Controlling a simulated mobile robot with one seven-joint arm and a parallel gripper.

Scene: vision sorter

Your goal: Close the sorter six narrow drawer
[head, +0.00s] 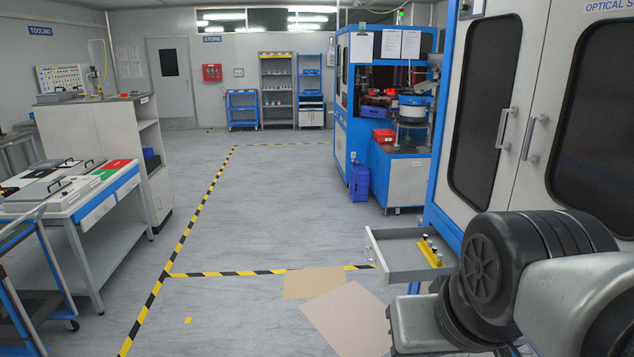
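A narrow grey drawer (396,262) stands pulled out from the lower front of the blue and white optical sorter (505,95) at the right. Its open top shows a yellow piece (430,253) with small dark-topped parts at its right end. The drawer's inner end and its join with the cabinet are partly hidden by my arm. My arm fills the lower right, in front of the sorter. My gripper's fingers cannot be made out, so I cannot tell whether they touch the drawer.
Two flat cardboard sheets (346,318) lie on the floor by the drawer. Yellow and black tape (215,273) marks the floor. A workbench (100,200) and a blue cart (25,265) stand at the left. Another blue machine (352,110) stands behind. The middle floor is clear.

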